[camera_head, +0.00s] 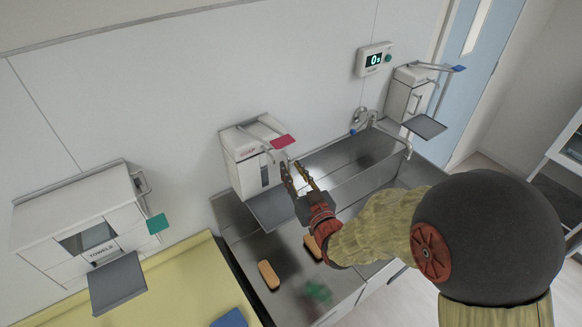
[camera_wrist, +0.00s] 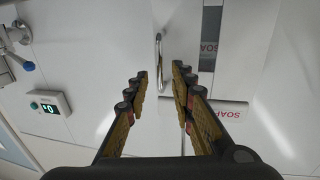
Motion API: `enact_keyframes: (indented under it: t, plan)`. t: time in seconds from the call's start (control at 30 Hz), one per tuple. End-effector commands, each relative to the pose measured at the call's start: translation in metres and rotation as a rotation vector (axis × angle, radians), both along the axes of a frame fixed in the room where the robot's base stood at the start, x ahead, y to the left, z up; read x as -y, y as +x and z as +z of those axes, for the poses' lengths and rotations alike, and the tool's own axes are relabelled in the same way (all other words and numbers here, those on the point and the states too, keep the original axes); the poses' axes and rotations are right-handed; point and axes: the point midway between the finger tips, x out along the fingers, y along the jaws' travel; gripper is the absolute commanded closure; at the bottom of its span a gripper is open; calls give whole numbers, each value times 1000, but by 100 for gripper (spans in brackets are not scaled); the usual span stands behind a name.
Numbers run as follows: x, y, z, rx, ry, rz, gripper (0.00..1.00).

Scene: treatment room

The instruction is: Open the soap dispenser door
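The soap dispenser (camera_head: 236,152) is a white wall box in the middle of the head view, with a red lever pad (camera_head: 283,141) and a grey drip tray (camera_head: 271,208). Its door looks shut. In the wrist view, the white door (camera_wrist: 182,22) carries a slim metal handle (camera_wrist: 159,50), beside a grey window and red SOAP lettering. My gripper (camera_head: 297,176) is open and empty at the dispenser's right side. In the wrist view, the handle lies ahead between the fingertips (camera_wrist: 160,76); whether they touch it cannot be told.
A steel sink (camera_head: 345,160) with a tap lies below and right. A towel box (camera_head: 75,225) is at left, a second dispenser (camera_head: 402,95) at right, and a timer (camera_head: 372,59) on the wall. Two brushes (camera_head: 269,274) lie on the steel counter.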

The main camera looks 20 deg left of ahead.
Motion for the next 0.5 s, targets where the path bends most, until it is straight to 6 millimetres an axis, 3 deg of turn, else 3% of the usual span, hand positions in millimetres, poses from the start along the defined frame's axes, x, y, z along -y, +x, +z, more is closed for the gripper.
enact_keyframes:
  t: [0.2,0.5]
  plan:
    - [-9,11,0,0,0,0,76]
    - [-9,11,0,0,0,0,78]
